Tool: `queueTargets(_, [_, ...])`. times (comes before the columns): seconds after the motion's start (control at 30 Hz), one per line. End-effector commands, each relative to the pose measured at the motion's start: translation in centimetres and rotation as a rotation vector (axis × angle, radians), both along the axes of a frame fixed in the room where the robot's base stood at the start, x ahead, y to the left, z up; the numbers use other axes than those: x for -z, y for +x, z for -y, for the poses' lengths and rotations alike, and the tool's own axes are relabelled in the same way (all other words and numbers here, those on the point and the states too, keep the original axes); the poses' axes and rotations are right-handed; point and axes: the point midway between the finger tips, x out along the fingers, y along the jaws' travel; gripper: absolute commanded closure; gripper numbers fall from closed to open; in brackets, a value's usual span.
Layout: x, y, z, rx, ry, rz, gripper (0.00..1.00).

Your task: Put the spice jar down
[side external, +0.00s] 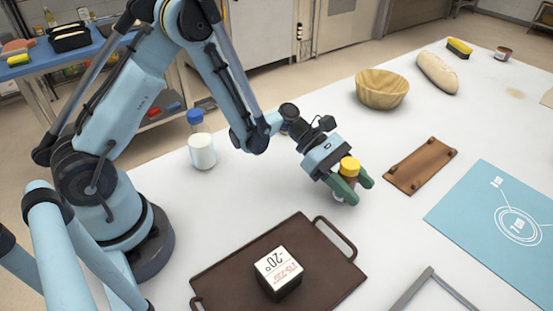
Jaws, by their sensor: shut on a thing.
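The spice jar (349,168) has a yellow lid and a darker body. My gripper (351,190) is shut on it, with green fingers on both sides of the jar. The jar is close above the white table (290,195) and looks roughly upright. Its lower part is mostly hidden by the fingers, and I cannot tell whether it touches the table.
A brown tray (225,270) with a black-and-white cube (278,270) lies in front. A wooden board (420,165) and a blue mat (460,215) are at right. A wooden bowl (382,90) stands behind; a milk bottle (201,145) stands left.

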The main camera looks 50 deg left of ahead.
Motion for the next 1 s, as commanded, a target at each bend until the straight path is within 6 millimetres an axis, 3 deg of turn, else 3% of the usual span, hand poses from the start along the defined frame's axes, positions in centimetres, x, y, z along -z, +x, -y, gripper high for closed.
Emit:
queueTargets(0.37, [0.4, 0.0, 0.0, 0.0, 0.0, 0.0, 0.85])
queueTargets(0.4, [0.3, 0.0, 0.0, 0.0, 0.0, 0.0, 0.45])
queueTargets(0.53, [0.3, 0.0, 0.0, 0.0, 0.0, 0.0, 0.25])
queueTargets(0.9, [0.0, 0.0, 0.0, 0.0, 0.0, 0.0, 0.25])
queueTargets(1.0, [-0.5, -0.1, -1.1, -0.003, 0.0, -0.001, 0.25])
